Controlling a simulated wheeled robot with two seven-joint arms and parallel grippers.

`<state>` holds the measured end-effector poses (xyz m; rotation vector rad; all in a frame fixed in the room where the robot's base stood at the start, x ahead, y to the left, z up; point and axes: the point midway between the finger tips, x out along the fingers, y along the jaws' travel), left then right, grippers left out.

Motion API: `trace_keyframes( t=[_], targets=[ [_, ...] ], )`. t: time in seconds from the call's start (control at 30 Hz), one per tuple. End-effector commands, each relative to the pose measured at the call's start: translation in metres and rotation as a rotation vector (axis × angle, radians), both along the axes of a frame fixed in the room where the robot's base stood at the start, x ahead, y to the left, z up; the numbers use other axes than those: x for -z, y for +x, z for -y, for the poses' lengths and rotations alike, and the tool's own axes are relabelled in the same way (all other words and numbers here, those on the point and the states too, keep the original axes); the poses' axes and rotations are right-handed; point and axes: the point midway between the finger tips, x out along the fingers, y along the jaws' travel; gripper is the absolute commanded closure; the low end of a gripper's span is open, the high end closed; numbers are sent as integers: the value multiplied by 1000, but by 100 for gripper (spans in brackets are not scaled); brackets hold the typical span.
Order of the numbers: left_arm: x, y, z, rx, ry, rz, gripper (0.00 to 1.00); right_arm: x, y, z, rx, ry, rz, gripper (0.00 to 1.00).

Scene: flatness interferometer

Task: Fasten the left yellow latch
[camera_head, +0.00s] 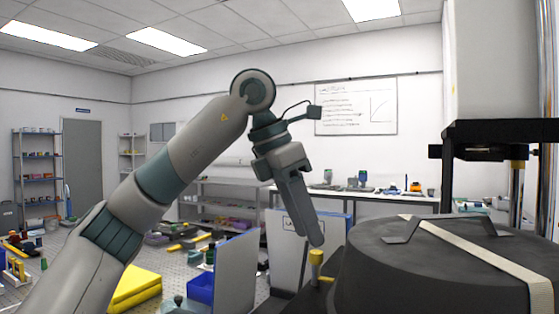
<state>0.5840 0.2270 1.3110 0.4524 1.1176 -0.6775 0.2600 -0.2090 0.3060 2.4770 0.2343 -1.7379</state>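The yellow latch (317,258) stands upright at the left edge of a large dark round housing (385,262). It has a small knob-like top, and its lower part is partly hidden. My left gripper (316,240) points down, with its fingertips just above the latch top. I cannot tell whether they touch it. The fingers show side-on and overlap, so their opening is hidden. My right gripper is not in view.
A beige strap (485,255) crosses the housing's top. A dark overhanging frame (500,131) with a metal column stands at the right. Grey panels (236,275) and a blue bin (201,288) are left of the latch. A bench runs along the back wall.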

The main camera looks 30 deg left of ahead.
Motion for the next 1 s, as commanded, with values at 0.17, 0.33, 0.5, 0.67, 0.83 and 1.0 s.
trace_keyframes(
  t=[0.17,0.33,0.5,0.67,0.83,1.0],
  targets=[
    [-35,-10,-9,-1,-2,3,62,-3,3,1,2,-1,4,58],
    [-65,-19,-18,-2,0,3,62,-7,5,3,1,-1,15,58],
    [-91,-26,-26,-2,0,2,62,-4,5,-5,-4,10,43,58],
    [-110,-32,-31,-1,0,1,62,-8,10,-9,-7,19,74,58],
    [-121,-36,-35,0,0,0,62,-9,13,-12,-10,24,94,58],
    [-124,-37,-36,0,-1,-1,62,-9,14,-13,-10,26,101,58]
  ],
)
